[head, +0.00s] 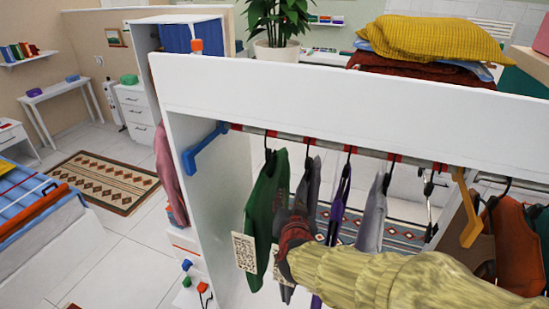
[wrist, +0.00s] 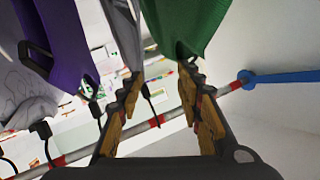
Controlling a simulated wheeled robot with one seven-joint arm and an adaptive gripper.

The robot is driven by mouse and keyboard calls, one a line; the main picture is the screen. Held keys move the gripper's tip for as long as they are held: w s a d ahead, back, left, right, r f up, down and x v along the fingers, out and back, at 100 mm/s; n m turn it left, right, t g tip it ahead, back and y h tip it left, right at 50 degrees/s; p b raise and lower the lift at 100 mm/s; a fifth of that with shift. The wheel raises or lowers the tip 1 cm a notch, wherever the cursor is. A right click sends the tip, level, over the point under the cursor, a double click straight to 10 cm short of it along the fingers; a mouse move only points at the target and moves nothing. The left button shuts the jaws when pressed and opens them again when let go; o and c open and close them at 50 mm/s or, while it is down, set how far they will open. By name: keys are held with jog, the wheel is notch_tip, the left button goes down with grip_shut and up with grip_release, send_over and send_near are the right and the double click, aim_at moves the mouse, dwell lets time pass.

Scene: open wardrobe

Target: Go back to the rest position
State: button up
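My gripper (wrist: 160,80) shows in the wrist view with its two fingers spread apart and nothing visible held between them. In the head view its end (head: 293,238) is among the hanging clothes, in front of the grey garment and right of the green garment (head: 266,215); its fingers are hard to make out there. In the wrist view the green garment (wrist: 185,25) is close to the right finger. A grey garment (wrist: 121,32) hangs by the left finger, with a purple one (wrist: 62,40) farther left. I cannot tell whether the fingers touch the cloth.
The clothes hang from a red-banded rail (head: 315,143) under the white wardrobe top (head: 330,100). A blue bracket (head: 205,148) and a yellow bracket (head: 461,207) hold the rail. A white side panel (head: 215,215) stands left of the clothes. Open floor lies farther left.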

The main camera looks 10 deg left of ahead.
jog(key=shift+s+d+r, duration=0.1)
jog(key=shift+d+r, duration=0.05)
jog(key=shift+r, duration=0.05)
jog(key=s+d+f+n+g+h+b, duration=0.1)
jog(key=s+d+f+g+b, duration=0.1)
jog(key=s+d, duration=1)
jog(key=s+d+f+n+g+h+b, duration=0.1)
jog(key=s+d+g+b, duration=0.3)
jog(key=s+d, duration=0.7)
jog(key=s+f+g, duration=0.1)
jog(key=s+g, duration=0.1)
jog(key=s, duration=0.3)
jog(key=shift+d+f, duration=0.35)
jog(key=shift+s, duration=0.1)
jog(key=shift+c, duration=0.8)
